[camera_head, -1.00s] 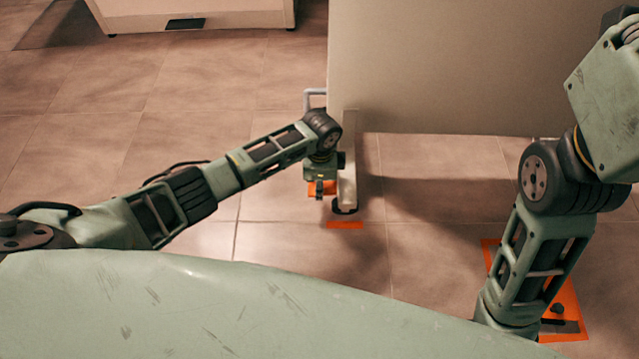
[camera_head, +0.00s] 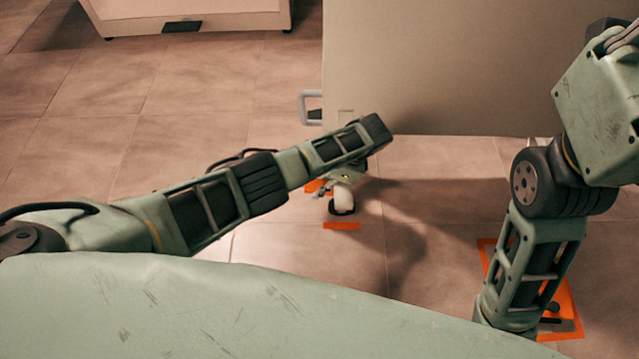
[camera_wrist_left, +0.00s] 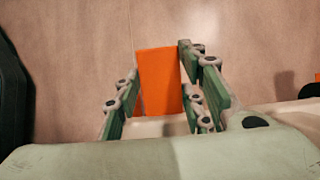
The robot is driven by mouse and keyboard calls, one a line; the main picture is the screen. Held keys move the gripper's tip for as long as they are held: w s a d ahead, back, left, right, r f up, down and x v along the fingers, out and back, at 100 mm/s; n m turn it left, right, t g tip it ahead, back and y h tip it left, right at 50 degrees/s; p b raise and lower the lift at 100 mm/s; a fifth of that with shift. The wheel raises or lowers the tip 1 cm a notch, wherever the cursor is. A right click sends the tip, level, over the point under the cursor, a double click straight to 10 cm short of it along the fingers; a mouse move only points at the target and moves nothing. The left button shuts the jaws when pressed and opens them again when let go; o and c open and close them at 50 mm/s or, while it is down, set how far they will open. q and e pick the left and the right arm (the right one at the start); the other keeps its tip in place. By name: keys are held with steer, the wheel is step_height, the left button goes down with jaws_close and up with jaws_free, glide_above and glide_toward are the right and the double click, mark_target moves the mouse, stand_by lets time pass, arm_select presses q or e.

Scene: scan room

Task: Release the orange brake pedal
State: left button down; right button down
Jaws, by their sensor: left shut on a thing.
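The orange brake pedal (camera_wrist_left: 160,82) shows as a flat orange plate between the fingers of my left gripper (camera_wrist_left: 158,65) in the left wrist view. The gripper is shut on it. In the head view a bit of the pedal (camera_head: 315,185) shows under my left wrist, beside a white leg with a dark caster (camera_head: 342,207). The left gripper (camera_head: 345,174) is mostly hidden there by my own arm. My right arm reaches down at the right; its gripper does not show.
A large beige cabinet panel (camera_head: 430,70) with a grey handle (camera_head: 309,106) stands behind the caster. An orange strip (camera_head: 341,226) lies on the tiled floor in front of it. An orange patch (camera_head: 568,325) is at the right. Floor at the left is clear.

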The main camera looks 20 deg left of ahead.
arm_select(q)
steer(key=shift+d, duration=0.1)
stand_by(0.3)
steer(key=c, duration=1.1)
jaws_free()
steer(key=v, duration=1.2)
steer(key=shift+d, duration=0.1)
steer(key=shift+f, duration=0.1)
